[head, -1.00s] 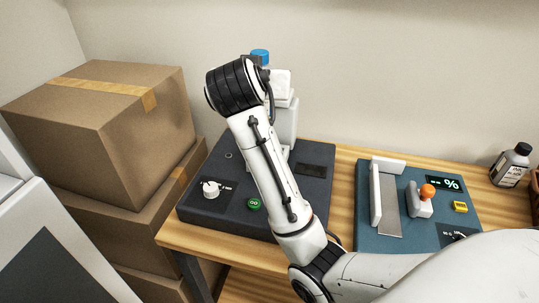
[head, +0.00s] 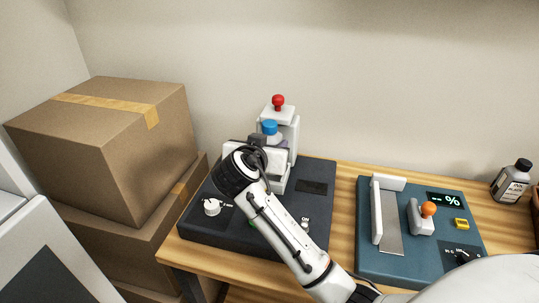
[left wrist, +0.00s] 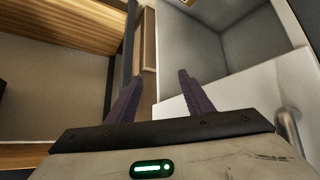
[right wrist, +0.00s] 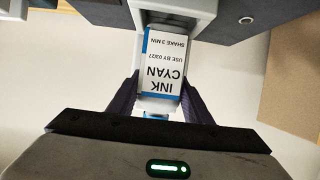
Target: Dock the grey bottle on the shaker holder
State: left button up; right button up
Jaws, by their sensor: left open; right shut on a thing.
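A bottle with a blue cap (head: 270,127) and a white label reading INK CYAN (right wrist: 160,62) is held by my right gripper (right wrist: 160,92), which is shut on it. The bottle's lower end is at a white holder frame (right wrist: 172,10) on the dark machine; I cannot tell whether it is seated. In the head view my right wrist hides part of the bottle and holder. A grey bottle (head: 511,181) with a black cap stands apart at the table's right. My left gripper (left wrist: 160,96) is open and empty, away from the bottles, and not in the head view.
The dark machine (head: 313,205) has a white column with a red knob (head: 278,102), and a white dial (head: 211,207). A blue-green machine (head: 372,262) with an orange-knobbed lever (head: 428,209) stands to its right. Stacked cardboard boxes (head: 110,150) stand at the left.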

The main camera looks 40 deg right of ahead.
jog(key=shift+f, duration=1.55)
jog(key=shift+f, duration=0.15)
jog(key=o, duration=1.4)
jog(key=shift+o, duration=0.2)
